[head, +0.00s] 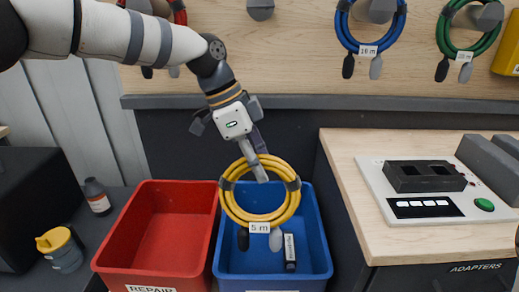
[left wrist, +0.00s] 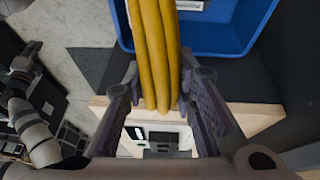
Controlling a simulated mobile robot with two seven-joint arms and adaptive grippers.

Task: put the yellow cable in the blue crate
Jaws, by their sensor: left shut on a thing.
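The yellow cable (head: 235,205) is a coil with dark straps, dark and grey plug ends and a "5 m" tag. My left gripper (head: 262,176) is shut on the top of the coil, which hangs upright from it. In the head view the coil overlaps the blue crate (head: 319,235) and the red crate's right rim; its height above them is hard to tell. In the left wrist view the yellow strands (left wrist: 155,60) pass between the fingers, and the blue crate (left wrist: 235,45) lies beyond.
A dark item with a white label (head: 290,252) lies in the blue crate. The red REPAIR crate (head: 165,225) adjoins it on the left. A wooden bench (head: 360,150) with a test device (head: 425,190) stands right. Blue (head: 345,30) and green (head: 445,40) cables hang behind.

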